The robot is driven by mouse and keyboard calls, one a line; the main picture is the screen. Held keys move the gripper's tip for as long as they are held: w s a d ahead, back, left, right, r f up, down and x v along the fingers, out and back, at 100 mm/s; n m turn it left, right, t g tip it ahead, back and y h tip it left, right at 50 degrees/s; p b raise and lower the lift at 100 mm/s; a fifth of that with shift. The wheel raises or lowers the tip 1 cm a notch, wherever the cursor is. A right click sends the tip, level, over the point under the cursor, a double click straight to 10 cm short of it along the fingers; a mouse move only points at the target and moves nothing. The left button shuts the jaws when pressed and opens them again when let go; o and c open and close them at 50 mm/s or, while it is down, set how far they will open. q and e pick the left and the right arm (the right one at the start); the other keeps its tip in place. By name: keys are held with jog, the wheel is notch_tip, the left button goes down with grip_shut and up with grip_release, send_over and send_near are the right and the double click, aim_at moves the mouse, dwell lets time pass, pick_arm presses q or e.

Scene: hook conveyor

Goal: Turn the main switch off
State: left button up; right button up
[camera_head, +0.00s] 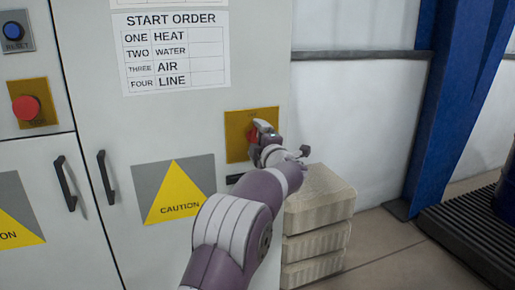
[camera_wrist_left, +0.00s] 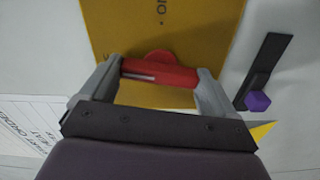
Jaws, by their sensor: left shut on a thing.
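The main switch is a red handle on a yellow plate (camera_head: 237,138) at the right of the grey cabinet door. In the head view my left gripper (camera_head: 262,134) is at the plate and covers most of the red handle. In the left wrist view the red switch handle (camera_wrist_left: 158,73) lies between the two fingers of my left gripper (camera_wrist_left: 160,85), which is shut on it. The yellow plate (camera_wrist_left: 125,35) with partly cut-off lettering shows behind it. My right gripper is not in either view.
A start order sheet (camera_head: 172,50) and a caution sign (camera_head: 175,190) are on the cabinet. A red button (camera_head: 26,108) and a blue button (camera_head: 13,31) are at the left. Stacked beige blocks (camera_head: 318,205) stand beside the cabinet. A purple-tipped black part (camera_wrist_left: 258,101) is near the plate.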

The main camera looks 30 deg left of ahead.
pick_arm(q)
jog(key=shift+f+n+b, duration=0.15)
jog(key=shift+n+b, duration=0.35)
jog(key=shift+n, duration=0.3)
jog(key=o, duration=0.8)
jog(key=b+v, duration=0.2)
jog(key=v, duration=1)
jog(key=shift+s+d, duration=0.15)
jog(key=shift+d, duration=0.15)
